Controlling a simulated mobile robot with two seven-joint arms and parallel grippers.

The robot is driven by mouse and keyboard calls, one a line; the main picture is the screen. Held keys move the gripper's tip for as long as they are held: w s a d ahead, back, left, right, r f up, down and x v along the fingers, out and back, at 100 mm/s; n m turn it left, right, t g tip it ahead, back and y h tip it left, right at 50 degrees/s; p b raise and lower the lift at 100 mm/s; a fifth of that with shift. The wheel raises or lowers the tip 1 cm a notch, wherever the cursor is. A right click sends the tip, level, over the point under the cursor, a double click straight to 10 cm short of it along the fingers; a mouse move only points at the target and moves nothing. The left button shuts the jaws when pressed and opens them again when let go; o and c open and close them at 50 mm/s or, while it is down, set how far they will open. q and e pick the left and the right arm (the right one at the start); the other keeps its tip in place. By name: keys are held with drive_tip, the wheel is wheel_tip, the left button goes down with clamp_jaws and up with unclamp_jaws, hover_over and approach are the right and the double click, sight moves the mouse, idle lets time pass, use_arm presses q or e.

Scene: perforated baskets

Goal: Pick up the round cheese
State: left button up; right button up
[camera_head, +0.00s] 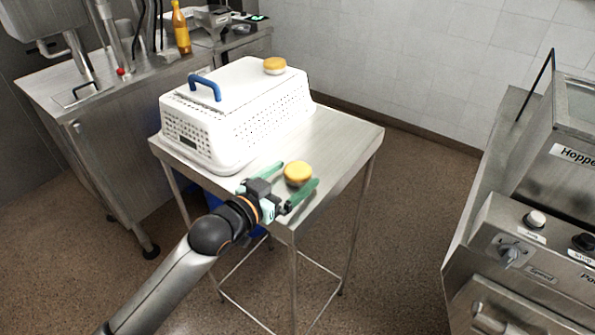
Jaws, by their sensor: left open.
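A round yellow cheese (298,174) with a paler lower side lies on the metal table (345,140) near its front corner. My left gripper (292,180) is open, with its two green fingers on either side of this cheese. I cannot tell whether the fingers touch it. A second round yellow cheese (274,66) sits on top of the white perforated basket (245,130), at its far right end. My right gripper is not in view.
The upturned-looking white basket fills the table's left and back part and has a blue handle (205,86). A steel counter with a yellow bottle (181,28) stands behind left. A hopper machine (530,240) stands at right. The table's right side is clear.

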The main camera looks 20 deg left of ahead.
use_arm(q)
drive_tip(key=shift+x, duration=1.2)
drive_tip(key=shift+c, duration=0.4)
drive_tip(key=c, duration=1.3)
drive_tip(key=shift+r, duration=0.1)
